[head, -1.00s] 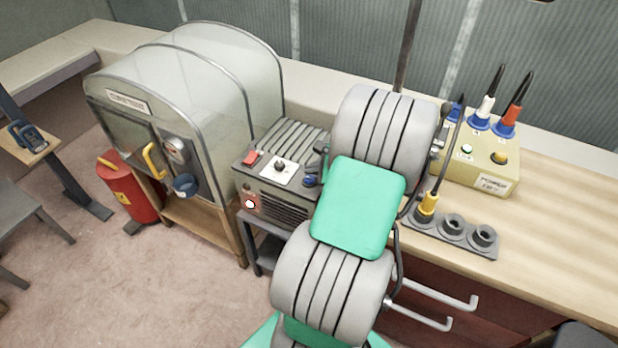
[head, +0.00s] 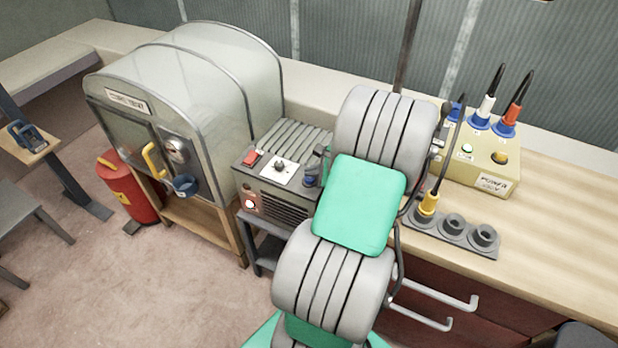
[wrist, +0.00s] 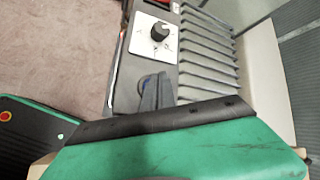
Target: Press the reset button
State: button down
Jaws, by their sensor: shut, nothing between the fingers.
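A grey ribbed machine (head: 282,200) stands on a low stand beside the bench. Its top carries a red switch (head: 253,158), a black knob on a white dial plate (head: 279,168) and a blue round button (head: 310,181). A small white round part (head: 250,204) sits on its front. I cannot read a reset label on any of these. In the wrist view, my gripper (wrist: 157,90) is shut and empty, its dark fingers over the machine's top right beside the blue button (wrist: 145,83), partly covering it. I cannot tell whether they touch. The knob (wrist: 160,31) stands farther off.
On the bench are a yellow power box (head: 480,165) with plugs and a grey socket strip (head: 455,232). My arm hides part of the machine's right side.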

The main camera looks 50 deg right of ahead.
aim_at(312, 179)
jog(key=shift+f, duration=0.35)
dwell(0.5)
jog(key=shift+r+p, duration=0.8)
jog(key=shift+r, duration=0.15)
notch_tip(312, 179, up, 5)
jog(key=p, duration=0.4)
jog(key=shift+r+p, duration=0.1)
jog(key=shift+p, duration=0.3)
